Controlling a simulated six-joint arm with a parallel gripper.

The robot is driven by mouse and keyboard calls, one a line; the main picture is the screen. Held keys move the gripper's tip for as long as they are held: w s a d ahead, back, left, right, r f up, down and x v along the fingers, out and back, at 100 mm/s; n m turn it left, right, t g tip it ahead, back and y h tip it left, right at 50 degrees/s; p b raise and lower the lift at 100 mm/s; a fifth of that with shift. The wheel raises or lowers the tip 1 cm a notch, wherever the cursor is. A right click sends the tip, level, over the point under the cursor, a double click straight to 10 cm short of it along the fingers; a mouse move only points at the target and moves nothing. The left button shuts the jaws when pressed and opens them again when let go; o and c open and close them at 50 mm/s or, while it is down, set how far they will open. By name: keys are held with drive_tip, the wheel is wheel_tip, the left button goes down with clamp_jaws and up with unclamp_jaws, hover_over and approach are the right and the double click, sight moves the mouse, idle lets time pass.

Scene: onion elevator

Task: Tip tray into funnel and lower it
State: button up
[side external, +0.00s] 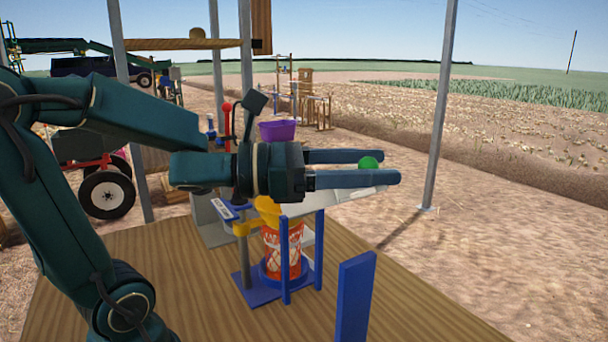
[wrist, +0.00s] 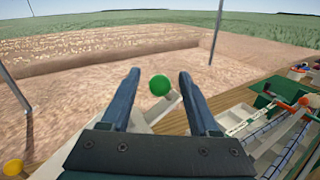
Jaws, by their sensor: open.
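My gripper (side external: 388,166) is level, with its two fingers apart. A green ball (side external: 368,163) shows between the fingers near their tips; the wrist view (wrist: 159,85) also has it between them, with gaps on both sides. I cannot tell whether it is a knob on the tray. A pale grey tray (side external: 335,203) lies below and behind the fingers, partly hidden by them; it also shows in the wrist view (wrist: 168,110). A yellow funnel (side external: 267,210) sits under my wrist, above an orange-red printed container (side external: 281,252) in a blue stand (side external: 262,291).
A blue upright panel (side external: 355,298) stands at the front of the wooden table (side external: 200,270). A purple bin (side external: 277,130) and a red knob (side external: 227,107) are behind my gripper. In the wrist view, machinery with green and orange parts (wrist: 285,112) fills the right side. The table's front left is clear.

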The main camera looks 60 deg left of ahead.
clamp_jaws()
idle(1.3)
